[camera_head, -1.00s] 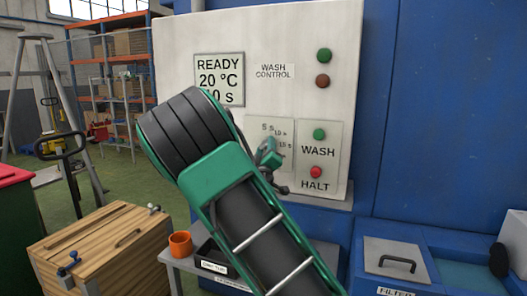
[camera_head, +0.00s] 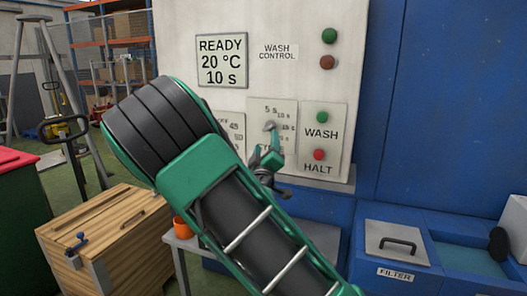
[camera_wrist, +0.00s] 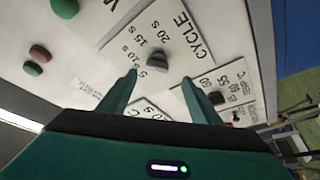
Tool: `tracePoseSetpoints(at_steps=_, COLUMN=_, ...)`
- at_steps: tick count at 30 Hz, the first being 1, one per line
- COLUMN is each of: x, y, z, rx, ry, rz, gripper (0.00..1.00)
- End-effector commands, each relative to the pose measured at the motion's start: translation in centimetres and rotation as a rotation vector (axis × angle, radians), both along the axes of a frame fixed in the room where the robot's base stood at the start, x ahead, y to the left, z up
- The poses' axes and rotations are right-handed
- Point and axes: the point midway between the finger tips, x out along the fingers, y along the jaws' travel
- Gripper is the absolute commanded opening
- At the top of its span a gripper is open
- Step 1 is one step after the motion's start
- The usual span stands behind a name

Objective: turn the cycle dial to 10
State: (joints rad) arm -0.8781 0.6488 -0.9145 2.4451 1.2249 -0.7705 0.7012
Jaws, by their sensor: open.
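My gripper (camera_wrist: 160,78) is open and empty. In the head view the dial knob (camera_head: 270,127) shows on its plate, with my gripper (camera_head: 268,152) just below it, partly hidden by my arm. The display (camera_head: 222,61) reads READY, 20 °C, 10 s.
Right of the dial plate are the green WASH button (camera_head: 321,117) and red HALT button (camera_head: 319,154). Another dial plate (camera_wrist: 225,85) lies beside the cycle plate, partly behind my arm in the head view. A filter box (camera_head: 396,245) stands below right.

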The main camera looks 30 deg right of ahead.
Motion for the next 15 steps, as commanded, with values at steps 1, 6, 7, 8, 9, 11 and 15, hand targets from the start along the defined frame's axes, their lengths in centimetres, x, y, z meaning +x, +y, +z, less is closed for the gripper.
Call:
tracePoseSetpoints(at_steps=1, x=-0.5, y=0.5, z=-0.3, rx=-0.002, ry=0.004, rz=0.001, gripper=0.58)
tracePoseSetpoints(at_steps=6, x=-1.5, y=1.2, z=-0.6, rx=-0.001, ry=0.002, rz=0.0, gripper=0.58)
tracePoseSetpoints(at_steps=7, x=-1.6, y=1.2, z=-0.6, rx=-0.001, ry=0.002, rz=0.0, gripper=0.58)
tracePoseSetpoints(at_steps=8, x=-1.7, y=1.2, z=-0.7, rx=-0.001, ry=0.001, rz=0.0, gripper=0.58)
tracePoseSetpoints(at_steps=9, x=-1.7, y=1.3, z=-0.7, rx=0.0, ry=0.001, rz=0.001, gripper=0.58)
tracePoseSetpoints(at_steps=11, x=-1.7, y=1.3, z=-0.7, rx=0.0, ry=0.0, rz=0.0, gripper=0.58)
tracePoseSetpoints(at_steps=15, x=-1.7, y=1.3, z=-0.7, rx=0.0, ry=0.0, rz=0.0, gripper=0.58)
